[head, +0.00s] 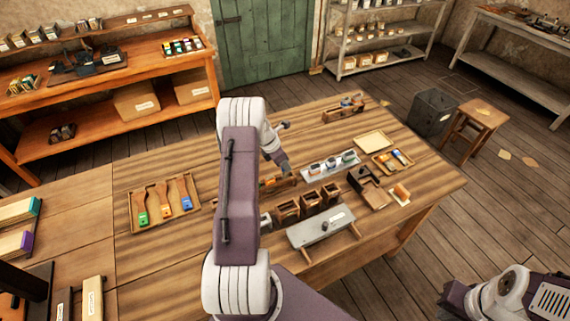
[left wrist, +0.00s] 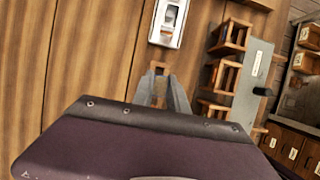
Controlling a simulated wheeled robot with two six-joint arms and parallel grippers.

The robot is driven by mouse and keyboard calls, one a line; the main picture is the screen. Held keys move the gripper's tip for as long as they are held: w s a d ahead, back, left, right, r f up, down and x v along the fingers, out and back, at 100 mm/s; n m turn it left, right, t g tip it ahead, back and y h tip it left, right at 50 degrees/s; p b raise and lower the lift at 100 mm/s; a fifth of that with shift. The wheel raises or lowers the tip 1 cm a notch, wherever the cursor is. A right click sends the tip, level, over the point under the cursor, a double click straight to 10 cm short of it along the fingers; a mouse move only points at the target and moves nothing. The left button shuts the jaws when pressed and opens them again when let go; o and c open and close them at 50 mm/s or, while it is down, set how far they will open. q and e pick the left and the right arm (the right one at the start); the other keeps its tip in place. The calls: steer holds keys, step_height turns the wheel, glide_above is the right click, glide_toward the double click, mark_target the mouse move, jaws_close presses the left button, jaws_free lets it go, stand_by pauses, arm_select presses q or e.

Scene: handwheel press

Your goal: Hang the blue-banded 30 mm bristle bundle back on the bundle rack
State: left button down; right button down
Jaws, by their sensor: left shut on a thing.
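My left gripper (head: 284,166) is low over the middle of the table, its arm reaching across the bench. In the left wrist view its fingers (left wrist: 161,88) are shut on a small brown thing (left wrist: 160,92). No blue band shows on that thing, so I cannot tell whether it is the bundle. A brown wooden block (head: 275,183) lies just below the fingers in the head view. My right gripper is out of view.
Several open wooden boxes (head: 310,206) stand in a row beside a grey-topped stand (head: 305,234). A small tray (head: 381,167) with coloured pieces is at the right. A brush tray (head: 136,215) is at the left. A wooden plane (head: 344,110) lies at the back. Bare table surrounds the brush tray.

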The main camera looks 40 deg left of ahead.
mark_target(285, 178)
arm_select(q)
steer(key=shift+s+r, duration=0.1)
steer(key=shift+r, duration=0.1)
steer(key=shift+p, duration=0.35)
stand_by(0.4)
steer(key=shift+f, duration=0.15)
stand_by(0.3)
steer(key=shift+f+b, duration=1.35)
steer(key=shift+f, duration=0.8)
